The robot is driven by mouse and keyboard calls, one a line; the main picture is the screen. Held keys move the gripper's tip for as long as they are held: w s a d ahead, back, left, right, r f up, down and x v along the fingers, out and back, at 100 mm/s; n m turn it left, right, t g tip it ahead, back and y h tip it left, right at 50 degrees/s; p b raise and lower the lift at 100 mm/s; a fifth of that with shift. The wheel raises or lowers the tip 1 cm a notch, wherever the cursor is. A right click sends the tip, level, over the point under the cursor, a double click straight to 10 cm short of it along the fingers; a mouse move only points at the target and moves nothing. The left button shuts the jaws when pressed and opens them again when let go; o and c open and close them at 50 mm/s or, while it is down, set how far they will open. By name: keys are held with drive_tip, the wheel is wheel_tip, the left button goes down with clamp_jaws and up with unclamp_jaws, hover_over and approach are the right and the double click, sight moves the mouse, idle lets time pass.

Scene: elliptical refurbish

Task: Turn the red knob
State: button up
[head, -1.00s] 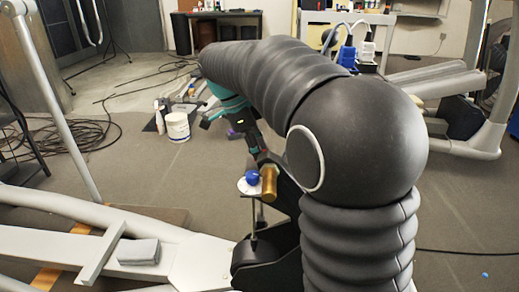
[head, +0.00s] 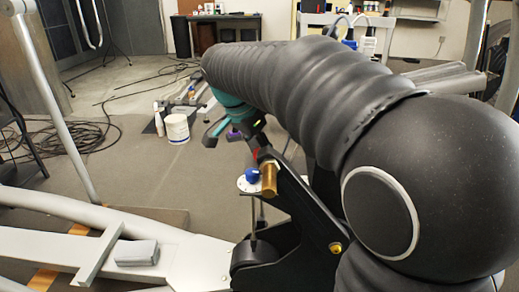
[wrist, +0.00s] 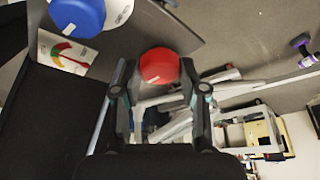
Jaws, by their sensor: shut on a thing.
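The red knob (wrist: 159,66) shows in the wrist view between the two fingers of my gripper (wrist: 157,76). The fingers are shut on it, one at each side. A small light mark sits on the knob's lower edge. In the head view my gripper (head: 254,148) is at the machine's black upright, and only a sliver of the red knob (head: 255,154) shows beside it. My arm and gripper hide the rest.
A blue knob (head: 252,174) on a white dial plate is close by, next to a brass-coloured cylinder (head: 269,180). A red-green gauge label (wrist: 66,50) is beside it. The machine's grey frame (head: 180,245) fills the lower left. A white bucket (head: 177,128) and cables lie on the floor.

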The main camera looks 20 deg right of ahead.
drive_tip(key=shift+n, duration=0.3)
idle(0.4)
drive_tip(key=o, duration=1.2)
drive_tip(key=shift+c, duration=0.2)
drive_tip(key=v, duration=1.2)
drive_tip(key=shift+s, duration=0.2)
